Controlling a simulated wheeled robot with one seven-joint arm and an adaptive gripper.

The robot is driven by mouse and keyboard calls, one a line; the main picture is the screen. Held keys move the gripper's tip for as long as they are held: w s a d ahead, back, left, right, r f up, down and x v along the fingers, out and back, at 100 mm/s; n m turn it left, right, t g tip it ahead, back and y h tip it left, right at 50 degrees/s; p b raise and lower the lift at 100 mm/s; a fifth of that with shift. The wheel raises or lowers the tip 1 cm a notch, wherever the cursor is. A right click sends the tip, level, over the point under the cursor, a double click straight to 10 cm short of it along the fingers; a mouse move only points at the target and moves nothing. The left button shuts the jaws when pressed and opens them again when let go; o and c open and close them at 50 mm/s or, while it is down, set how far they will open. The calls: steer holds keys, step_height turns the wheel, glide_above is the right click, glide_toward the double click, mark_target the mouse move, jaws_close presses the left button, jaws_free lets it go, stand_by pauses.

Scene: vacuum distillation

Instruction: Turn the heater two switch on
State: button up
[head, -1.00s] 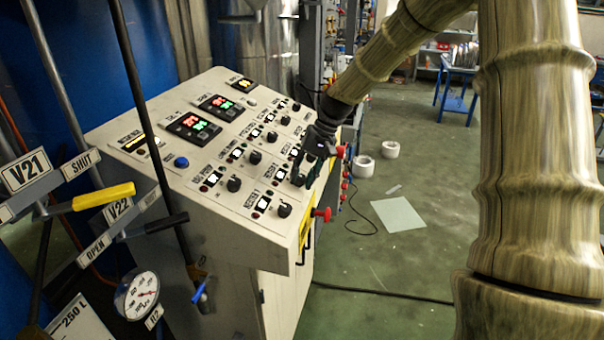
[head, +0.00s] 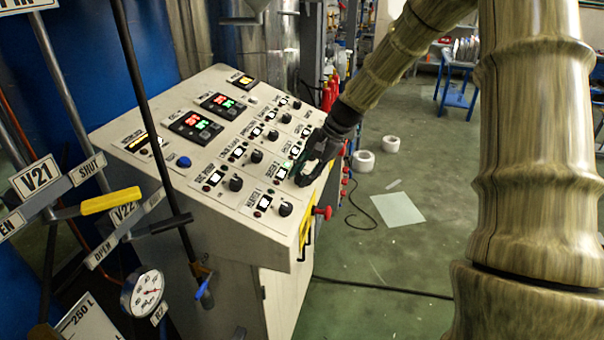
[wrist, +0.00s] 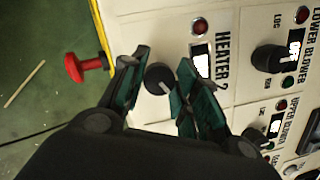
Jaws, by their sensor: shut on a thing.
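The heater two switch is a round black knob (wrist: 159,78) beside the HEATER 2 label (wrist: 222,62) in the wrist view. A red indicator lamp (wrist: 199,27) and a small lit display (wrist: 202,66) are next to it. My gripper (wrist: 160,82) has one green-padded finger on each side of the knob and is shut on it. In the head view my gripper (head: 306,172) is down at the right edge of the sloped control panel (head: 222,150) and hides the knob.
Other black knobs, such as the lower blower knob (wrist: 272,58) and the agitator knob (head: 285,208), are close by. Red buttons (head: 323,213) stick out of the panel's side. Valve levers (head: 110,200) stand at the left; open floor is at the right.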

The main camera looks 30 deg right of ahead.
steer(key=shift+d+f, duration=0.1)
stand_by(0.4)
steer(key=o, duration=1)
steer(key=shift+d, duration=0.15)
steer(key=shift+r, duration=0.25)
steer(key=v, duration=1.1)
steer(key=shift+d, duration=0.25)
steer(key=shift+r, duration=0.1)
